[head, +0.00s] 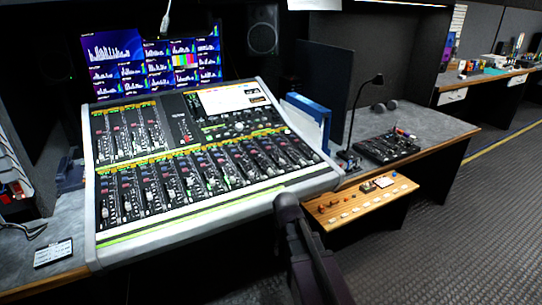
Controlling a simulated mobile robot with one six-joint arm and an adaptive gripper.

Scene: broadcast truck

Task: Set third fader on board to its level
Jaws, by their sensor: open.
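The large mixing board (210,225) stands left of centre, sloping towards me, with a pale frame. Its lower bank holds a row of several channel strips with small fader caps; the third strip from the left (151,190) is among them. The caps are too small for me to read their exact levels or any target mark. A shorter upper bank (130,130) has more strips. A dark part of my arm rises from the bottom edge to the board's front right corner. I make out no gripper fingers, and nothing shows touching the faders.
Lit screens (155,55) stand behind the board. A wooden panel (362,200) with buttons juts out at its right. Beyond it are a small black mixer (385,148) and a desk lamp (362,100). A labelled card (53,253) lies left. Floor at right (475,235) is clear.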

